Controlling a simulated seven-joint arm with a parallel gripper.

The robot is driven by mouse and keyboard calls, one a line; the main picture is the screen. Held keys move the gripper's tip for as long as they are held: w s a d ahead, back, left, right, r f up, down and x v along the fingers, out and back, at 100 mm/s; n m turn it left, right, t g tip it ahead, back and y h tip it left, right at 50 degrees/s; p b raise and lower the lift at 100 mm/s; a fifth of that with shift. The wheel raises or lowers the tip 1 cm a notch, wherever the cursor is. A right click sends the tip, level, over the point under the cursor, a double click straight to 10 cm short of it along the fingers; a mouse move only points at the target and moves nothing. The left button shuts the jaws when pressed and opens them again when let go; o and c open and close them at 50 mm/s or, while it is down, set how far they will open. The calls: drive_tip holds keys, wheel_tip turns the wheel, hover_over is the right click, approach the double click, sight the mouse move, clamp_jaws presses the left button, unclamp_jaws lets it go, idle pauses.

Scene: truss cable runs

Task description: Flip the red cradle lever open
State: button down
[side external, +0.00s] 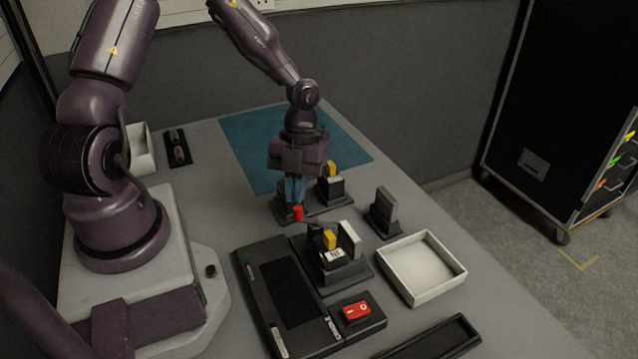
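A small red knob (298,213) shows directly below my gripper's fingertips. It appears to be the end of a thin lever that runs right toward the near black cradle (328,277), which carries a yellow block (330,240) and a pale upright plate (349,239). My gripper (294,197) points down with its blue fingers close together at the knob. I cannot tell whether the fingers touch the knob or are fully shut. A black base (283,213) behind the knob is partly hidden by the fingers.
Another black cradle with a yellow block (333,168) stands just behind. A black panel (288,298) and a red switch (356,311) lie in front. The blue mat (250,140) is mostly clear.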

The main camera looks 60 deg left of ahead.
drive_tip(key=shift+s+d, duration=0.3)
drive_tip(key=shift+s, duration=0.25)
drive_tip(key=shift+s+d, duration=0.3)
drive_tip(key=shift+s, duration=0.2)
drive_tip(key=shift+d, duration=0.1)
idle(1.0)
drive_tip(key=shift+w+d, duration=0.5)
drive_tip(key=shift+w, duration=0.35)
drive_tip(key=s+a+r, duration=0.2)
drive_tip(key=a+r, duration=0.6)
drive_tip(key=r, duration=0.1)
drive_tip(key=shift+r+g, duration=0.15)
drive_tip(key=shift+g, duration=0.25)
